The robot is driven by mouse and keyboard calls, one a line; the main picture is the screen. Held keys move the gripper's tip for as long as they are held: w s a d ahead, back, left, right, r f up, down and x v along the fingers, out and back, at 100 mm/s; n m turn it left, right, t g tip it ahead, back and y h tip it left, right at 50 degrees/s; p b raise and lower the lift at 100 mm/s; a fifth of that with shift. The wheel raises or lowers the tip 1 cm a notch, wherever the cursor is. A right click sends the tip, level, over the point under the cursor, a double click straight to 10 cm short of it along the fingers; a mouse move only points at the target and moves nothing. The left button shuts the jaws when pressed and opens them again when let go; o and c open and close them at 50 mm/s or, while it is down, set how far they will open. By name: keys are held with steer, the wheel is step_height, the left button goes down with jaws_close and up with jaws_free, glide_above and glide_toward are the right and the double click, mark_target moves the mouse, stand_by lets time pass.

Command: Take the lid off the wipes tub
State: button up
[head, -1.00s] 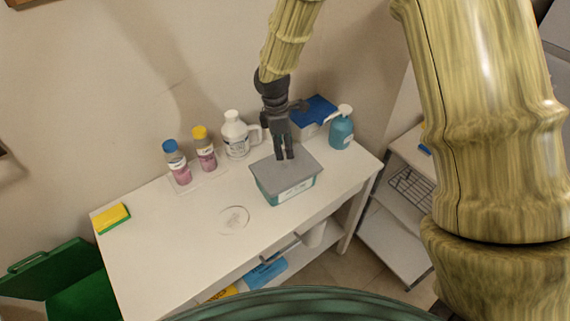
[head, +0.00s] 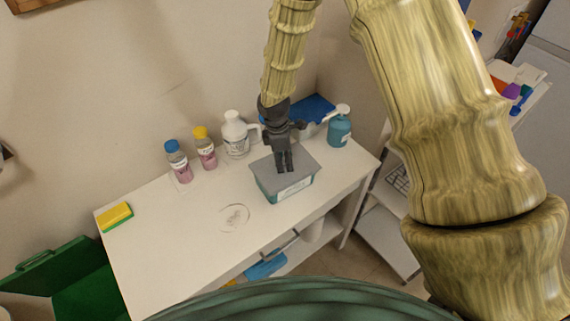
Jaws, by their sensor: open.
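The wipes tub (head: 292,192) is a teal box with a pale label, standing on the white table. Its flat grey lid (head: 304,165) is on top of it. My gripper (head: 285,172) points down over the middle of the lid, with its fingertips at or just above the surface. The two dark fingers are a little apart, with nothing visible between them. Whether the fingertips touch the lid cannot be told. The gripper hides part of the lid's middle and back edge.
Behind the tub stand a white jug (head: 236,135), a blue box (head: 312,108) and a teal pump bottle (head: 340,128). Two capped bottles (head: 205,150) stand left. A sponge (head: 115,215) lies at the far left. The front-left tabletop (head: 175,250) is mostly clear, with a clear round disc (head: 234,218).

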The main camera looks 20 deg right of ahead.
steer(key=c, duration=1)
steer(key=shift+o, duration=0.2)
